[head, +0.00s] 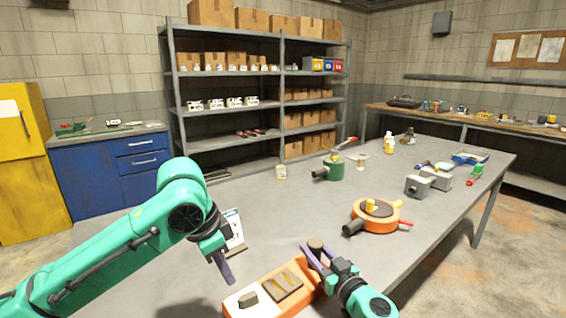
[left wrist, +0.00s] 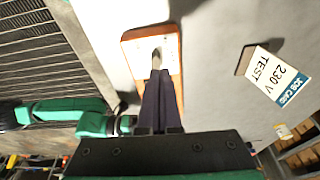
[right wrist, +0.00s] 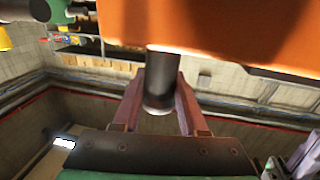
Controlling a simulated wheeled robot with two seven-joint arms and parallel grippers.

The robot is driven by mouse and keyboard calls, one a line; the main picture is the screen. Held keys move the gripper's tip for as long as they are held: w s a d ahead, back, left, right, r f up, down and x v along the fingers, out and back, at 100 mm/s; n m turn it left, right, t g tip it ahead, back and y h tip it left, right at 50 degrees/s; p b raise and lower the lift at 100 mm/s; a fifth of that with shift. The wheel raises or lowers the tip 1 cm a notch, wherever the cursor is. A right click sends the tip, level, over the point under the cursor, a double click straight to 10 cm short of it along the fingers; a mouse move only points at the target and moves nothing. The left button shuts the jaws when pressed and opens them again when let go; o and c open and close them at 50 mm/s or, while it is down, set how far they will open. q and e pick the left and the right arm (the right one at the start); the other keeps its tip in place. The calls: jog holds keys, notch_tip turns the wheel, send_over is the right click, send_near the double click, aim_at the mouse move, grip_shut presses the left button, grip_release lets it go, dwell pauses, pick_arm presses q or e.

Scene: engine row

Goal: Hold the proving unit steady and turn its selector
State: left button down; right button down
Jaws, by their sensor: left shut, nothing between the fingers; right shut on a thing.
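The proving unit (head: 292,309) is an orange box on the near edge of the grey table, with a white panel and a dark plate on top. It shows in the left wrist view (left wrist: 129,50) too. Its selector (head: 247,298) is a small grey lever on the white panel, seen from above in the left wrist view (left wrist: 157,56). My left gripper (head: 230,279) is shut and empty, its fingertips close to the selector; I cannot tell if they touch. My right gripper (head: 318,258) is shut on the unit's dark round handle (right wrist: 160,83), which sticks out between the fingers.
A job card (head: 236,231) reading 230 V TEST (left wrist: 270,76) stands behind the unit. An orange round device (head: 377,219) and a green one (head: 335,168) stand further along the table. Grey blocks (head: 418,187) lie at the right. Bare table surrounds the card.

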aim_at(248, 301)
pick_arm(q)
jog(key=f, duration=0.6)
jog(key=shift+w+a+f, duration=0.1)
jog(key=shift+a+f, duration=0.25)
jog(key=shift+a, duration=0.05)
jog(key=shift+d, duration=0.4)
dwell(0.4)
jog(key=shift+d, duration=0.1)
jog(key=shift+s+d, duration=0.2)
jog(key=shift+s, duration=0.3)
jog(key=shift+s+d, duration=0.3)
jog(key=shift+d, duration=0.05)
dwell(0.3)
